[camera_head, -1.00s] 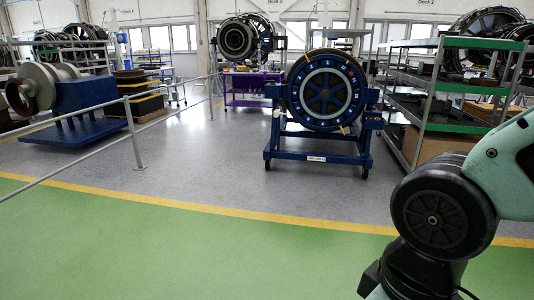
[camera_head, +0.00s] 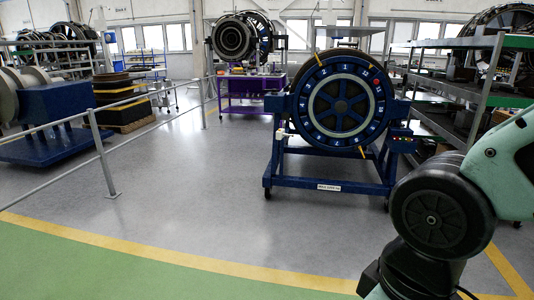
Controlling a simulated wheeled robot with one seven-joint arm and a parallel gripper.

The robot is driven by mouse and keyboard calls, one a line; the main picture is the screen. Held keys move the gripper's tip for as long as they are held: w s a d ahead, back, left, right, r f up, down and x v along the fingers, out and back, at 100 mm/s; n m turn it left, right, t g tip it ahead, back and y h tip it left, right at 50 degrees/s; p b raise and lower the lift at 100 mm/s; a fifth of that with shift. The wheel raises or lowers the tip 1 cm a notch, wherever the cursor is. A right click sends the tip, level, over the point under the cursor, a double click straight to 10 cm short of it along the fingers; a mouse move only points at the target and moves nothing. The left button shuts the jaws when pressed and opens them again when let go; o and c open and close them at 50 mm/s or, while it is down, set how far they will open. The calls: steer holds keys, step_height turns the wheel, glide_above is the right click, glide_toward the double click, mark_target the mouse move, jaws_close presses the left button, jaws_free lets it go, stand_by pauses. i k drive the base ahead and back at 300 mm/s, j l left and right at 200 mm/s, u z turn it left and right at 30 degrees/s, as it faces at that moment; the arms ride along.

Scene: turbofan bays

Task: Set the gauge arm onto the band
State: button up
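A round turbofan unit stands upright on a blue wheeled stand ahead, right of centre. A dark ring band (camera_head: 306,105) with white numbers runs around its face, with a red mark at its upper right. A yellow pointer-like piece (camera_head: 318,42) shows at the top of the ring and another (camera_head: 362,152) at the lower right. I cannot tell which, if either, is the gauge arm. My arm shows at the right edge, but my gripper is out of view.
The blue stand (camera_head: 330,187) has a small white label. A grey railing (camera_head: 103,165) runs along the left. A purple bench (camera_head: 250,86) is behind. Grey floor (camera_head: 190,190) ahead is clear beyond the yellow line (camera_head: 150,243).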

mark_target(279, 135)
steer(key=i, duration=4)
steer(key=i+l+u, duration=0.2)
steer(key=i, duration=0.45)
steer(key=j, duration=0.1)
